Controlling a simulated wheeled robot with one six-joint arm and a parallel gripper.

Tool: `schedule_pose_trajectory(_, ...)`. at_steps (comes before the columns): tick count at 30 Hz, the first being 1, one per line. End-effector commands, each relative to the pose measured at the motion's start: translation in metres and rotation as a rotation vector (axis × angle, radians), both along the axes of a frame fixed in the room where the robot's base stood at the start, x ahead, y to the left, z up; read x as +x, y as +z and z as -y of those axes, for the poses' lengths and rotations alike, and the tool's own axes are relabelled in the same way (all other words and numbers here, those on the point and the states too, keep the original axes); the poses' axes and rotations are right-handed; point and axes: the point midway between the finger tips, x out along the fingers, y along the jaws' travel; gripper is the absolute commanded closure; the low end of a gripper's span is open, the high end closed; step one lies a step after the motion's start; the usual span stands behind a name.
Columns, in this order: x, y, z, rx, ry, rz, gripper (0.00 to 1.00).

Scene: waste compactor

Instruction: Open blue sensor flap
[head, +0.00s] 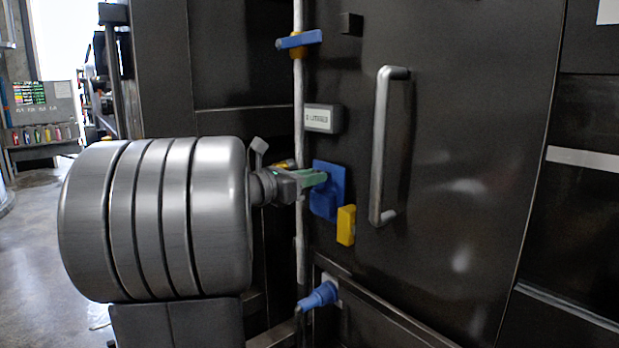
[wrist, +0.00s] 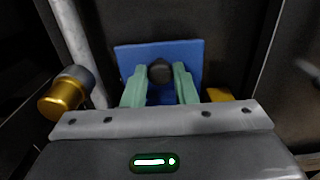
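The blue sensor flap (head: 335,188) is a small blue piece on the dark machine front, left of the long door handle. In the wrist view the blue flap (wrist: 190,52) is a wide plate straight ahead. A dark round knob (wrist: 160,71) stands in front of it. My gripper (head: 320,178) reaches the flap from the left in the head view. In the wrist view its green fingers (wrist: 160,75) are apart, one on each side of the knob, with narrow gaps at the tips. The lower part of the flap is partly hidden by the fingers.
A metal door handle (head: 390,145) stands right of the flap. A yellow block (head: 346,225) is just below right. A white pipe (head: 299,90) runs vertically on the left, with a blue-handled valve (head: 298,41) above. A blue connector (head: 318,297) sticks out below.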

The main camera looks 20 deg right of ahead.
Motion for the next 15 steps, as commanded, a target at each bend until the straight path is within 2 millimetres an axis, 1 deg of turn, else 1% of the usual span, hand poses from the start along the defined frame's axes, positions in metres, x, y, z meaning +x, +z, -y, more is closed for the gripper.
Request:
schedule_pose_trajectory(1,-0.0001,0.0000,-0.0001,0.000,0.000,0.000,0.97)
schedule_pose_trajectory(2,-0.0001,0.0000,-0.0001,0.000,0.000,0.000,1.00)
schedule_pose_trajectory(10,-0.0005,-0.0021,-0.0012,-0.008,0.000,0.003,1.00)
schedule_pose_trajectory(15,-0.0018,-0.0078,-0.0054,-0.043,0.001,0.016,1.00)
